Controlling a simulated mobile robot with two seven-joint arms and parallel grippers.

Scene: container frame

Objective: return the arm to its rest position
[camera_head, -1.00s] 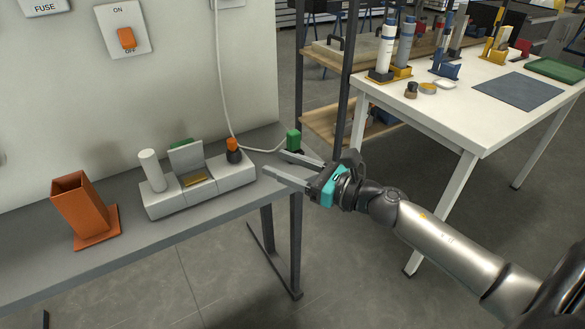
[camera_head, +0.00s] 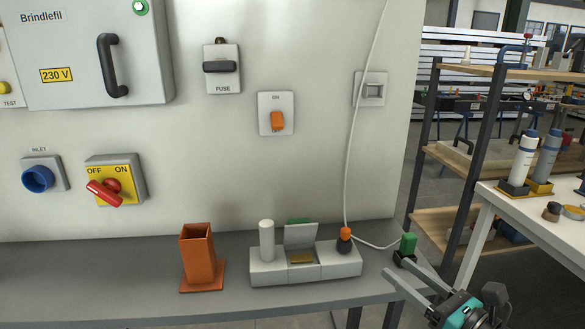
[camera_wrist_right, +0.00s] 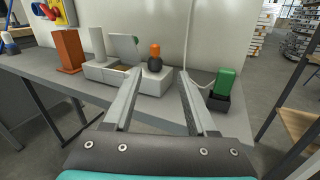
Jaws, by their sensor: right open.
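My right gripper (camera_head: 412,283) is at the lower right of the head view, beside the right end of the grey bench (camera_head: 120,290). Its two fingers are apart with nothing between them. In the right wrist view the open fingers (camera_wrist_right: 160,95) point toward the bench. A green plug-like block (camera_head: 408,243) in a black base stands at the bench's right end, just beyond the fingers; it also shows in the right wrist view (camera_wrist_right: 224,82). A white cable runs to it. My left gripper is in neither view.
A grey fixture (camera_head: 330,268) with a white cylinder, a raised lid and an orange-topped black knob (camera_head: 345,236) stands on the bench. An orange square holder (camera_head: 198,255) is left of it. A wall panel with switches is behind. A white table (camera_head: 520,225) stands at right.

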